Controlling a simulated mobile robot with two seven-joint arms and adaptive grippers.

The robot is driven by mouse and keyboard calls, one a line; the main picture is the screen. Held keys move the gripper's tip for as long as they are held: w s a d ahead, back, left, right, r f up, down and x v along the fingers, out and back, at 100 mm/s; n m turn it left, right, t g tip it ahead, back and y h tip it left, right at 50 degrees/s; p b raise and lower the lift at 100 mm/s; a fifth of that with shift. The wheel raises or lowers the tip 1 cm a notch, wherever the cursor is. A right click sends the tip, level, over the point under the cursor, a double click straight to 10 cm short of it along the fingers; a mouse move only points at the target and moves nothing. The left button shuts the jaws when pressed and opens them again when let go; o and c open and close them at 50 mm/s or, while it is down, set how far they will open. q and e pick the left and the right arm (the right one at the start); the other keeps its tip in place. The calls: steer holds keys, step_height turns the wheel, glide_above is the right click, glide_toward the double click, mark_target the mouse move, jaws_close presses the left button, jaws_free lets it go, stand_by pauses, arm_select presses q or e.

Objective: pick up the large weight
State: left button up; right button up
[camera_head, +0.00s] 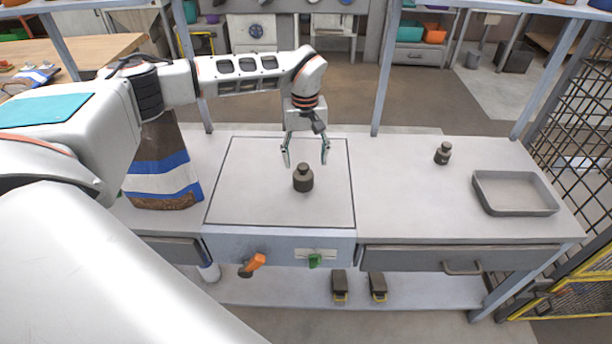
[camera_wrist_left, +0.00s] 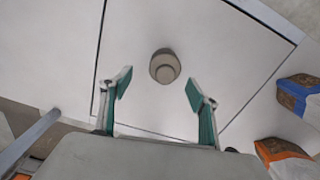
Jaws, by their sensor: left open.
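The large weight (camera_head: 303,179) is a dark grey knobbed cylinder standing upright on the bench's outlined square plate (camera_head: 240,190). In the left wrist view the weight (camera_wrist_left: 165,66) shows from above, beyond the fingertips and roughly centred between them. My left gripper (camera_head: 306,160) points down above and just behind the weight, apart from it. Its green-padded fingers (camera_wrist_left: 155,85) are spread with nothing between them. A smaller weight (camera_head: 443,153) of the same shape stands on the right part of the bench. My right gripper does not show.
A grey tray (camera_head: 483,198) sits at the bench's right end. A blue, white and brown bag (camera_head: 163,175) stands left of the plate. An orange handle (camera_head: 254,264) and a green knob (camera_head: 315,261) are on the front panel. The bench between plate and small weight is clear.

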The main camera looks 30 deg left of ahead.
mark_target(303, 177)
arm_select(q)
steer(key=shift+a+f, duration=0.2)
steer(key=shift+a, duration=0.1)
steer(key=f, duration=0.4)
steer(key=f+b, duration=0.1)
steer(key=f, duration=0.2)
steer(key=shift+s+d+f, duration=0.1)
steer(key=shift+s+d, duration=0.05)
steer(key=shift+s, duration=0.25)
jaws_close()
